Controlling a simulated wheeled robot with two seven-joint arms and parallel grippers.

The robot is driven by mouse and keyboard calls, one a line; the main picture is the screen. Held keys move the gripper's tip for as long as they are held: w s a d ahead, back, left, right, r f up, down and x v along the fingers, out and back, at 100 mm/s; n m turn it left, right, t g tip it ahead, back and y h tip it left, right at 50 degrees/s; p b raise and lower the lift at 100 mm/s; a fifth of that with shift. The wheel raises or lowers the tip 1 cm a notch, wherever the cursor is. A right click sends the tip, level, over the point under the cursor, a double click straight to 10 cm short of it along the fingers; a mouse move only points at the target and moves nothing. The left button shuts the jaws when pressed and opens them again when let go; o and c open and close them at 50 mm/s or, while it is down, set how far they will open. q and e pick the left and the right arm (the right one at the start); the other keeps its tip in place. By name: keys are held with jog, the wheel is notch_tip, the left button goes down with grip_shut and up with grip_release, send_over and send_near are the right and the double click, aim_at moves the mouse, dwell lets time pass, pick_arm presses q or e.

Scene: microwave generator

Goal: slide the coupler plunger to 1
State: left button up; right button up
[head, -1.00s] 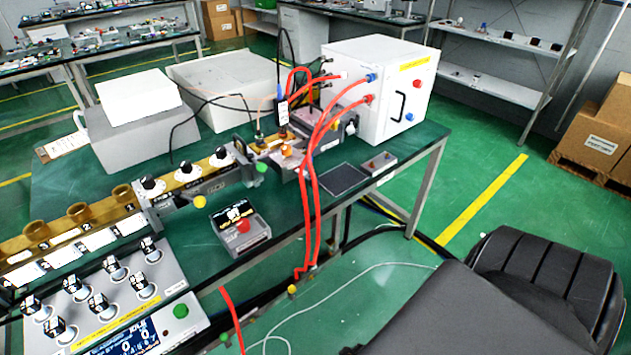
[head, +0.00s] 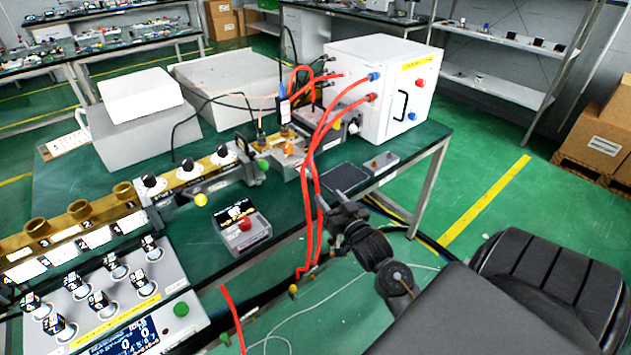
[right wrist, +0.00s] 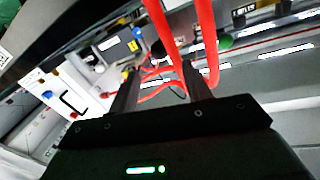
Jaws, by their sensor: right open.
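A brass and grey waveguide line runs along the bench's left side in the head view. A yellow knob (head: 200,199) and a green knob (head: 263,165) stick out from its front side. I cannot tell for sure which is the coupler plunger. Labels 1, 2 and 3 show by the round brass ports (head: 78,209). My right gripper (head: 326,204) is by the bench's front edge, right of both knobs and apart from them. In the right wrist view its fingers (right wrist: 165,82) are spread, with red hoses beyond them. A green knob (right wrist: 226,42) shows there too. My left gripper is out of view.
Red hoses (head: 311,190) hang from the white generator box (head: 385,85) close to my right gripper. A small box with a red button (head: 243,225) and a knob panel (head: 170,270) stand at the front. A black pad (head: 345,177) lies on the bench (head: 290,215).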

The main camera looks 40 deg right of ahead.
aim_at(318, 184)
jog(key=x, duration=0.8)
jog(key=shift+w+p, duration=0.25)
jog(key=shift+p, duration=0.1)
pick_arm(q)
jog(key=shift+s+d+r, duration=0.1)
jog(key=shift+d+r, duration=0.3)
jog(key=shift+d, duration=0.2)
pick_arm(e)
jog(key=shift+w+d, duration=0.1)
jog(key=shift+w, duration=0.25)
grip_shut()
